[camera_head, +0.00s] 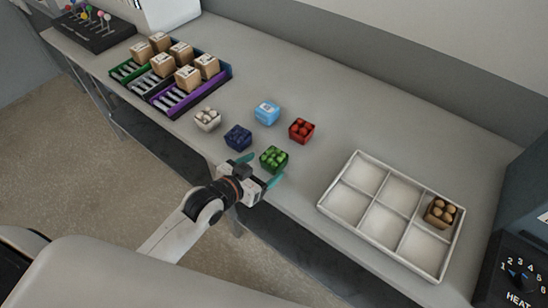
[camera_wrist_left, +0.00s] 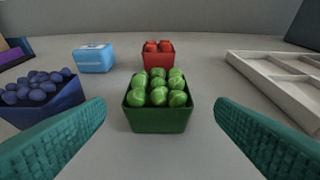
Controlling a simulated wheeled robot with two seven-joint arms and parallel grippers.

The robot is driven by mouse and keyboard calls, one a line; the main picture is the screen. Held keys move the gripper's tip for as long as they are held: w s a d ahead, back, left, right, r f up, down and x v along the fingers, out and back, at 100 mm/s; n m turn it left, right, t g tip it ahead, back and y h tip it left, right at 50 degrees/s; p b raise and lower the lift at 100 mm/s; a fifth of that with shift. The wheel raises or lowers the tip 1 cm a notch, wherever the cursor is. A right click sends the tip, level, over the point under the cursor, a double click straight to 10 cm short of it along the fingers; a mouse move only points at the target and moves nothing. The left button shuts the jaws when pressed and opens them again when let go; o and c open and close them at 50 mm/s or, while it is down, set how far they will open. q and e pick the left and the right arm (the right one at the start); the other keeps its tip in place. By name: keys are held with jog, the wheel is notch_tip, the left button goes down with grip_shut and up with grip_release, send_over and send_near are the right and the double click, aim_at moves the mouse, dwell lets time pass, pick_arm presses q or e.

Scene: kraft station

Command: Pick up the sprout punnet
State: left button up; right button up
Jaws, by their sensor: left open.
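The sprout punnet (camera_head: 273,160) is a small green box heaped with green sprouts, standing upright near the front edge of the table. It also shows in the middle of the left wrist view (camera_wrist_left: 159,112). My left gripper (camera_head: 260,171) is open, with its teal fingers pointing at the punnet. In the left wrist view one finger is at each side of the picture, with the punnet ahead between them and a gap on both sides. Nothing is held. My right gripper is not in view.
A blue punnet (camera_head: 238,137) of dark berries stands close left of the sprouts. A red punnet (camera_head: 301,130), a light blue box (camera_head: 267,112) and a pale punnet (camera_head: 207,119) are nearby. A white compartment tray (camera_head: 329,203) at right holds a brown punnet (camera_head: 441,211). Colored racks (camera_head: 181,98) carry cartons.

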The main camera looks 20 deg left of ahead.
aim_at(274, 161)
pick_arm(q)
jog(key=shift+f+p+x, duration=0.2)
jog(key=shift+p+x, duration=0.4)
jog(key=shift+x, duration=2.45)
jog(key=shift+s+a, duration=0.1)
jog(key=shift+a, duration=0.05)
jog(key=c, duration=1.1)
